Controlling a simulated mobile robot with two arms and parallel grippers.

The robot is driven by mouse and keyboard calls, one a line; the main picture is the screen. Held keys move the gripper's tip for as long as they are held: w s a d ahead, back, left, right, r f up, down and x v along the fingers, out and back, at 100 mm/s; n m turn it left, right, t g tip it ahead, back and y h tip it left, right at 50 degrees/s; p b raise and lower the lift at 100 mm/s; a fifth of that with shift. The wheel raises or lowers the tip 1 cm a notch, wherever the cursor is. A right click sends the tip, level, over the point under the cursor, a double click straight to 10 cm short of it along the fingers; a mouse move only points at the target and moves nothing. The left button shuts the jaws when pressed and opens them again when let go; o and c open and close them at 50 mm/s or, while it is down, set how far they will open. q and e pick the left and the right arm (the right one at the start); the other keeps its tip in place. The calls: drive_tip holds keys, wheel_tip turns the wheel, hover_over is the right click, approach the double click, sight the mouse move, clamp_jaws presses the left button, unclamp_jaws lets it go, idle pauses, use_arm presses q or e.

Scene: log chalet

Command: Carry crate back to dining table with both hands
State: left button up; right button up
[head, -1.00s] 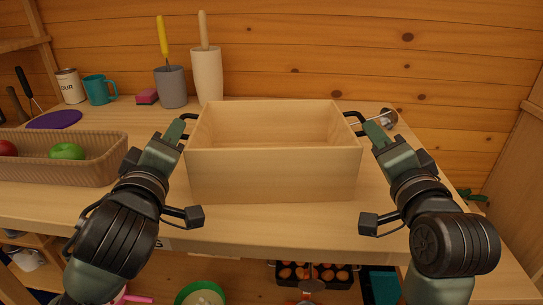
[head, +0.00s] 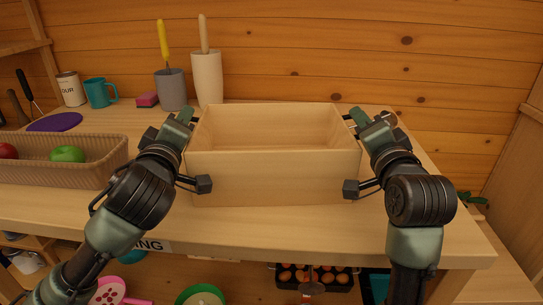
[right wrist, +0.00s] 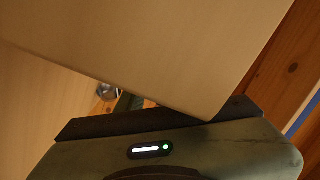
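The crate (head: 272,178) is a pale wooden open box. It appears to rest on the wooden counter (head: 300,228), and its inside looks empty. My left gripper (head: 184,116) is at the crate's left side near the top rim. My right gripper (head: 358,117) is at its right side, at about the same height. The fingers of both are partly hidden, so I cannot tell whether they are open or closed around anything. In the right wrist view the crate's wall (right wrist: 190,55) fills much of the picture, close to my gripper body. No dining table is recognisable.
A woven basket (head: 105,175) with apples stands left of the crate.

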use_arm(q)
drive_tip(key=shift+c, duration=0.4)
use_arm(e)
drive_tip(key=shift+c, duration=0.4)
use_arm(q)
clamp_jaws()
use_arm(e)
clamp_jaws()
use_arm(q)
drive_tip(key=shift+f, duration=0.1)
drive_tip(key=shift+a, duration=0.1)
